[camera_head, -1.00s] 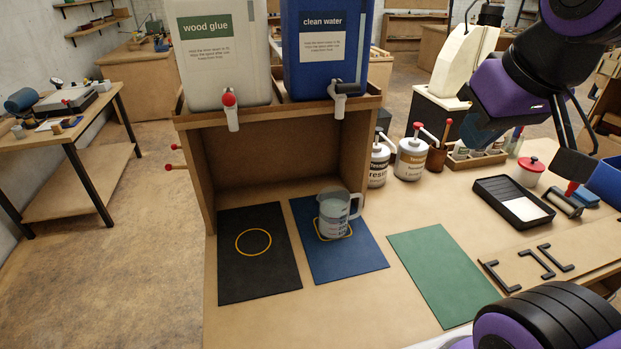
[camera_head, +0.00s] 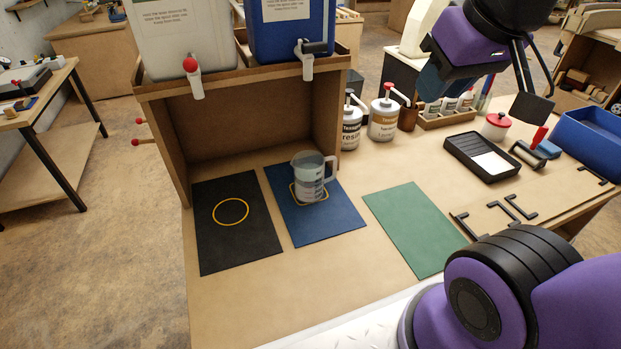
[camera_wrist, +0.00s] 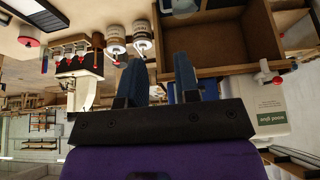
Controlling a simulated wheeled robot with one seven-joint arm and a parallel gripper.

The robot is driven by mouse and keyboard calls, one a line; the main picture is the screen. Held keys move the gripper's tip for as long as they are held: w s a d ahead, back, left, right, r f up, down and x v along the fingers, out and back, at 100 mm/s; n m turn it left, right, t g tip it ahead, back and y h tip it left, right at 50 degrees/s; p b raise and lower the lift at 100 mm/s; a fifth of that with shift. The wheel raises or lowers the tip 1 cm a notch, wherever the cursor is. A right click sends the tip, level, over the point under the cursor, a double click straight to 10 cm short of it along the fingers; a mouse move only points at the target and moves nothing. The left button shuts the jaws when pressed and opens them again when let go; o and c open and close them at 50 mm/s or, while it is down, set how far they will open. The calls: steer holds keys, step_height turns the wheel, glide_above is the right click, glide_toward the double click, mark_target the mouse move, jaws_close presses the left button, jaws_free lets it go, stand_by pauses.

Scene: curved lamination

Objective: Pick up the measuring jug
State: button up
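The measuring jug (camera_head: 309,181) is clear with dark markings. It stands upright on the blue mat (camera_head: 335,222), inside a yellow square outline, with its handle to the right. It is in front of the wooden shelf, and I cannot tell whether it holds any liquid. My gripper (camera_wrist: 157,78) shows in the wrist view with two blue fingers apart and nothing between them.
A wooden stand (camera_head: 160,92) carries the wood glue tank (camera_head: 188,40) and the clean water tank (camera_head: 290,35) behind the jug. Two pump bottles (camera_head: 384,118) stand right of it. A black mat (camera_head: 237,250) and a green mat (camera_head: 415,225) flank the blue mat. A black tray (camera_head: 478,158) lies further right.

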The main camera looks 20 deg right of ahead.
steer(key=o, duration=1.2)
steer(key=w+n, duration=0.1)
steer(key=w, duration=0.1)
steer(key=w+a+f+n, duration=0.1)
steer(key=w, duration=0.1)
steer(key=w+g+y, duration=0.1)
steer(key=shift+w+a+f+n, duration=0.2)
steer(key=shift+w+f+n, duration=0.1)
steer(key=shift+w+n, duration=0.1)
steer(key=shift+o, duration=0.2)
steer(key=n+g+y, duration=0.3)
steer(key=n, duration=0.8)
glide_above(310, 167)
steer(key=s+d, duration=0.3)
steer(key=s, duration=0.2)
step_height(310, 167, down, 23)
steer(key=shift+x, duration=5.8)
